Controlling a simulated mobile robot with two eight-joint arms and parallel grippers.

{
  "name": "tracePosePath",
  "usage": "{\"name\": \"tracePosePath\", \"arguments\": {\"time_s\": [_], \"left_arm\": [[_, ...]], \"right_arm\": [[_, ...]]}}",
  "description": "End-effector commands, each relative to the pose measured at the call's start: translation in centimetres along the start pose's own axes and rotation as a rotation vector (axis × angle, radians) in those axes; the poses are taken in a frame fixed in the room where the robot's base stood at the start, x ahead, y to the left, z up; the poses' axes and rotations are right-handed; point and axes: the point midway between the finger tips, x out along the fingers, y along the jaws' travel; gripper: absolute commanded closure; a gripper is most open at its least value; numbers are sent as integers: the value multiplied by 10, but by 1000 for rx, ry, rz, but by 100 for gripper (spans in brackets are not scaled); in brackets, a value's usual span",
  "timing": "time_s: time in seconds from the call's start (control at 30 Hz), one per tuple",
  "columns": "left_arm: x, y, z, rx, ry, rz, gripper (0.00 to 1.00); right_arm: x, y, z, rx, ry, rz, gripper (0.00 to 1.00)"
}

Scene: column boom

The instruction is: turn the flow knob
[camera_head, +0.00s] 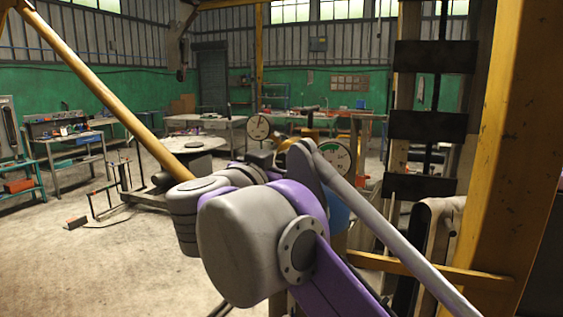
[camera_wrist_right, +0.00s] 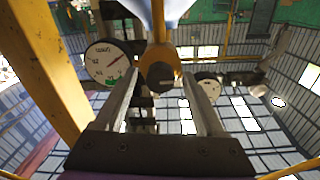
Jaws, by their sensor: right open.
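In the right wrist view, a dark round knob (camera_wrist_right: 160,76) on a yellow-brown fitting, which looks like the flow knob, shows in the middle. My right gripper (camera_wrist_right: 160,85) is open, with one pale finger on each side of the knob and visible gaps between. I cannot tell how deep the knob sits between the fingers. In the head view, my grey and purple right arm hides the knob and the right gripper. My left gripper is not in view.
Two round gauges, one white and green (camera_head: 335,158) and one pale (camera_head: 258,127), stand behind my arm. A yellow post (camera_head: 510,150) and dark-plated column stand close at right. Workbenches (camera_head: 205,122) line the back; the floor at left is mostly clear.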

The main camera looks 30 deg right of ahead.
Motion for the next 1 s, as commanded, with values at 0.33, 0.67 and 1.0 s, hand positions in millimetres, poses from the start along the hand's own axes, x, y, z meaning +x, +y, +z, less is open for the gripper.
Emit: {"name": "tracePosePath", "arguments": {"time_s": [0.33,0.67,1.0], "left_arm": [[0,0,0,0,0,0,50],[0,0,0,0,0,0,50],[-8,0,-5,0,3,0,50]], "right_arm": [[0,0,0,0,0,0,60],[0,0,0,0,0,0,100],[0,0,-2,68,-2,1,100]]}}
